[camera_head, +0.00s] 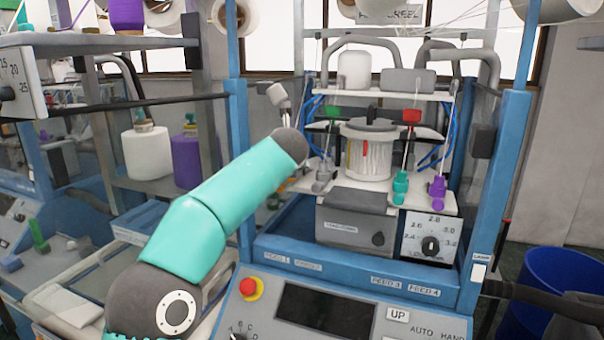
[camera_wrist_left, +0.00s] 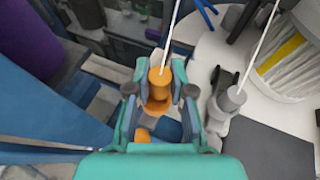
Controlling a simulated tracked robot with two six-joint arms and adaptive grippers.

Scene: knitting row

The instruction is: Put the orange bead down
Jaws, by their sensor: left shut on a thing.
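The orange bead (camera_wrist_left: 158,78) is between the fingers of my left gripper (camera_wrist_left: 160,93) in the left wrist view. The gripper is shut on it, and a white thread runs up from the bead. A smaller orange piece (camera_wrist_left: 142,136) shows lower down, partly hidden by the gripper. In the head view my left arm reaches to the left side of the knitting machine, and the arm hides most of the gripper. A grey bead (camera_wrist_left: 232,98) on its own thread stands to the right of the gripper. My right gripper is not in view.
The white machine plate (camera_head: 433,203) carries a teal bead (camera_head: 400,188) and a purple bead (camera_head: 438,188) on the right. The needle cylinder (camera_head: 368,150) stands in the middle. A blue frame post (camera_head: 238,140) is close to my left arm. Threads hang overhead.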

